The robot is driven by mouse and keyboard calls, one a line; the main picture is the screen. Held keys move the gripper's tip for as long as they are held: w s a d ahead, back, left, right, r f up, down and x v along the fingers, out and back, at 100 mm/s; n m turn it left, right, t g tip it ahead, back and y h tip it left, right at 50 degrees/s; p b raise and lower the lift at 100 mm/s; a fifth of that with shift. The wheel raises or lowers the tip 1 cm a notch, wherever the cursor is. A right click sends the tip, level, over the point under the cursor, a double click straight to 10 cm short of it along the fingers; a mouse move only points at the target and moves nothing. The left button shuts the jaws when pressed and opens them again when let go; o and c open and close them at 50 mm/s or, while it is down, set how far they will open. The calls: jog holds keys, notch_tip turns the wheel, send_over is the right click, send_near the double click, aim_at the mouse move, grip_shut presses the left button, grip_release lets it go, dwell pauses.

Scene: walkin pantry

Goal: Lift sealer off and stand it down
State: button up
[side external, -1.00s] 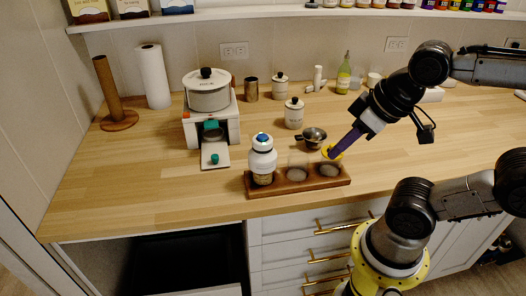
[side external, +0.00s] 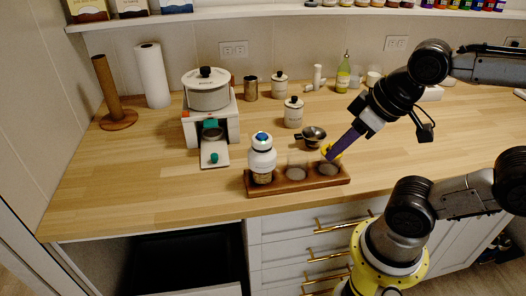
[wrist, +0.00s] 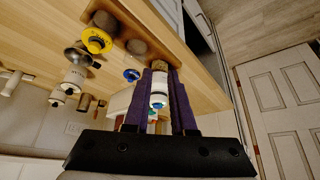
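The sealer (side external: 262,154) is a white, bottle-shaped piece with a blue top. It sits upright on a jar (side external: 262,178) at the left end of the wooden rack (side external: 317,185). My gripper (side external: 334,152) has purple fingers and appears to the right of the sealer in the side view, slanting down to the left. In the wrist view my gripper (wrist: 162,70) is open, and the sealer (wrist: 158,88) shows in the gap between the fingers. I cannot tell how far beyond the fingertips it stands. A yellow piece (wrist: 97,40) shows by the rack's right-hand jar and is partly behind the fingers in the side view.
A middle jar (side external: 297,170) and a right jar (side external: 328,169) stand in the rack. A metal pan (side external: 311,136) and a lidded canister (side external: 294,114) lie behind. A white press (side external: 211,126) with a pot stands at left.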

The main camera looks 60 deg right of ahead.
jog(key=o, duration=1.1)
jog(key=shift+o, duration=0.2)
